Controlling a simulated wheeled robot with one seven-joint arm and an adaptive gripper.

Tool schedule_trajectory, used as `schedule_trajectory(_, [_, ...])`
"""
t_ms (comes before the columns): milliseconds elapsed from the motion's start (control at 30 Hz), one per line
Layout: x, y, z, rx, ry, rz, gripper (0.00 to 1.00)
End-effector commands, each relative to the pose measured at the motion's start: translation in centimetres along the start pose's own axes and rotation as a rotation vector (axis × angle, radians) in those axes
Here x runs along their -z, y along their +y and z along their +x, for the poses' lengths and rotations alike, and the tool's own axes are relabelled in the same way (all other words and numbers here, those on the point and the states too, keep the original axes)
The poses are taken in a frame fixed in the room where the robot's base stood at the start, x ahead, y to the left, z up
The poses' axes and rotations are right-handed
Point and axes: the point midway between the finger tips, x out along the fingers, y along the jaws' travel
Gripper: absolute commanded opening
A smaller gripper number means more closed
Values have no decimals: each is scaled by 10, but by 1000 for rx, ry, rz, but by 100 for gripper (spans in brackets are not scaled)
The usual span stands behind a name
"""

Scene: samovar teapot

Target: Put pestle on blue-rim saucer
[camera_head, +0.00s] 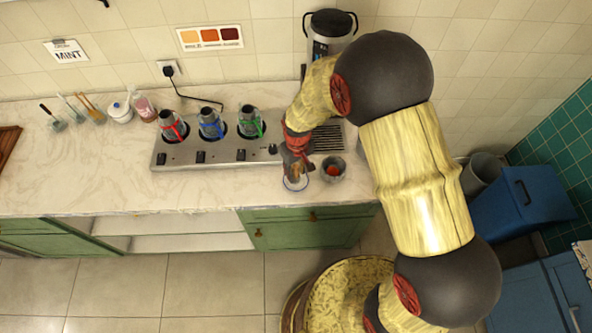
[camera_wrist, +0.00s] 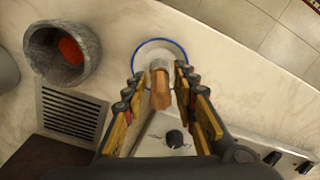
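The pestle (camera_wrist: 160,86), with a brown handle and a paler far end, shows between my fingers in the wrist view. My gripper (camera_wrist: 159,72) has its fingers spread on either side of the pestle, with a visible gap at least on the left. The white blue-rim saucer (camera_wrist: 146,51) lies just beyond the fingertips, and the pestle's far end overlaps it. I cannot tell whether the pestle rests on the saucer. In the head view, my gripper (camera_head: 295,170) is low above the saucer (camera_head: 296,185) near the counter's front edge, mostly hiding the pestle.
A grey mortar (camera_wrist: 88,42) with red inside stands beside the saucer, also in the head view (camera_head: 343,170). The steel heater unit (camera_head: 217,154) holds several pots behind and left. A dark vent grille (camera_wrist: 70,117) is close by. The counter's left front (camera_head: 90,185) is clear.

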Motion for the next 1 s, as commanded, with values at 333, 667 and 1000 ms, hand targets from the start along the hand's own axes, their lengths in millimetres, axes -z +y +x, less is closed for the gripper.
schedule_trajectory(333, [0, 0, -1, 0, 0, 0, 34])
schedule_trajectory(667, [1, 0, -43, 0, 4, 0, 34])
schedule_trajectory(1000, [1, 0, -106, 0, 3, 0, 34])
